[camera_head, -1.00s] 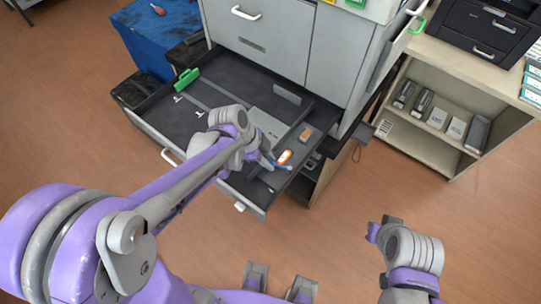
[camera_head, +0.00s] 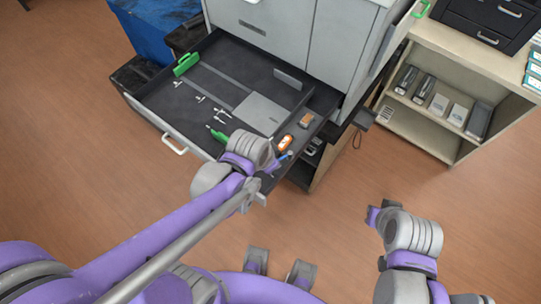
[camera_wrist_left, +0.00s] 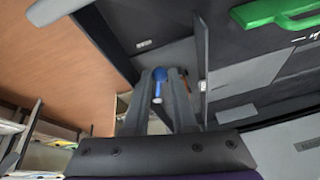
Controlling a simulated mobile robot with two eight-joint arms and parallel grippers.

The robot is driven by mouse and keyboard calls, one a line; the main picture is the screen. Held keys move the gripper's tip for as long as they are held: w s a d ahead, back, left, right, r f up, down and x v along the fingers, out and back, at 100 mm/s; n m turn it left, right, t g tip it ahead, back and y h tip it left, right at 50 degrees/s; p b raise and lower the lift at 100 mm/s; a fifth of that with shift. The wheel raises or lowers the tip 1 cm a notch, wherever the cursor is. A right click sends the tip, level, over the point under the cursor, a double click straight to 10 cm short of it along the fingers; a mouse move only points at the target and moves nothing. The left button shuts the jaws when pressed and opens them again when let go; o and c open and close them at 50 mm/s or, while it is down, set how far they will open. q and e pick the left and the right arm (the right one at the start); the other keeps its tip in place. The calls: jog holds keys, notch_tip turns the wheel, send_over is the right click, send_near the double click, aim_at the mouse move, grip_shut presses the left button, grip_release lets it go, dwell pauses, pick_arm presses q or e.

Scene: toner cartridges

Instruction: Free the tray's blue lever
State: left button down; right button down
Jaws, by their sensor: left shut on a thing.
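The tray is a dark open drawer (camera_head: 150,97) pulled out of the grey printer. The blue lever (camera_head: 286,155) is near its front right corner. My left gripper (camera_head: 279,161) comes in over the drawer's front edge and is shut on the blue lever. In the left wrist view the blue lever (camera_wrist_left: 159,78) shows between the two grey fingers (camera_wrist_left: 164,80). The gripper hides part of the lever in the head view. My right gripper (camera_head: 373,218) is out over the floor, clear of the drawer; its opening is not clear.
An orange part (camera_head: 285,142) and a brown part (camera_head: 306,120) sit close by the lever. A green handle (camera_head: 219,136) and a green guide (camera_head: 186,64) are also in the drawer. A shelf (camera_head: 430,128) with boxes stands right.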

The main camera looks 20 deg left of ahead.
pick_arm(q)
jog(key=shift+s+d+n, duration=0.15)
jog(key=shift+d+n, duration=0.05)
jog(key=shift+n, duration=0.3)
jog(key=c, duration=0.7)
grip_release()
